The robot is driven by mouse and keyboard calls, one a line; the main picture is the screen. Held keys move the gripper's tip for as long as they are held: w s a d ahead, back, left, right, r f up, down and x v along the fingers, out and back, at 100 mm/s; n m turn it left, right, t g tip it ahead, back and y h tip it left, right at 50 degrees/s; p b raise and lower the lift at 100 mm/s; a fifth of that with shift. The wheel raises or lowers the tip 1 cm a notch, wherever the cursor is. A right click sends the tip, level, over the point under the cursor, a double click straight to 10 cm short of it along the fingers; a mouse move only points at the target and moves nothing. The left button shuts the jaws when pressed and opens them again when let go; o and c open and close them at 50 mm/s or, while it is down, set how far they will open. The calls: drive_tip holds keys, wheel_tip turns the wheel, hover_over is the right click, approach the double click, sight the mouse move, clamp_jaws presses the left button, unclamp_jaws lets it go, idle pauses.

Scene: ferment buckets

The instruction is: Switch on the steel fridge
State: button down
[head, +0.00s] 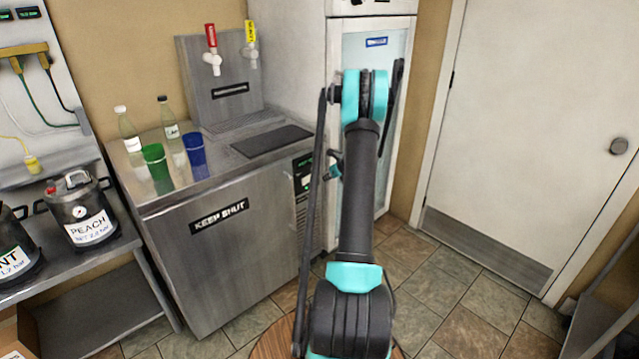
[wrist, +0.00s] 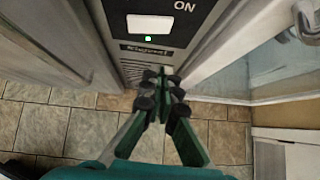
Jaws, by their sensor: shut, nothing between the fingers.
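The steel fridge (head: 215,255) is a low stainless cabinet with a black "KEEP SHUT" label, standing left of my arm in the head view. Its dark control panel (head: 303,172) is on the right part of its front, with small green marks. In the wrist view the panel (wrist: 178,42) fills the top middle, with a pale rectangular switch (wrist: 150,25), the word "ON" beside it and a lit green lamp (wrist: 148,39) below. My gripper (wrist: 161,80) is shut and empty, its tips just below the panel in the picture; contact cannot be told. In the head view my arm mostly hides it.
A tall white glass-door fridge (head: 352,210) stands right of the steel fridge, close to my arm. Taps, two bottles, a green cup (head: 157,165) and a blue cup (head: 195,150) stand on the steel top. A white door (head: 535,130) is at right. Tiled floor lies open before it.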

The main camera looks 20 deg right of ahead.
drive_tip(key=shift+d+v, duration=0.2)
drive_tip(key=shift+v, duration=0.95)
drive_tip(key=shift+d+v, duration=0.15)
drive_tip(key=shift+v, duration=1)
drive_tip(key=shift+w, duration=0.1)
drive_tip(key=s+a+r+n+g, duration=0.1)
drive_tip(key=s+a+r+n, duration=0.4)
drive_tip(key=s+a+n, duration=0.4)
drive_tip(key=s+a+r+n+g, duration=0.2)
drive_tip(key=s+a+r+n, duration=0.35)
drive_tip(key=s+a, duration=0.4)
drive_tip(key=s+a+f+n, duration=0.1)
drive_tip(key=s+a+n, duration=0.2)
drive_tip(key=s+n, duration=0.3)
drive_tip(key=s+a+f+n+g+h, duration=0.1)
drive_tip(key=s+a+n, duration=0.3)
drive_tip(key=s, duration=0.6)
drive_tip(key=s+a+f+n+h, duration=0.1)
drive_tip(key=s+a+n, duration=0.2)
drive_tip(key=s+n, duration=0.5)
drive_tip(key=shift+s+a+f, duration=0.2)
drive_tip(key=shift+s+a, duration=0.05)
drive_tip(key=shift+s, duration=0.3)
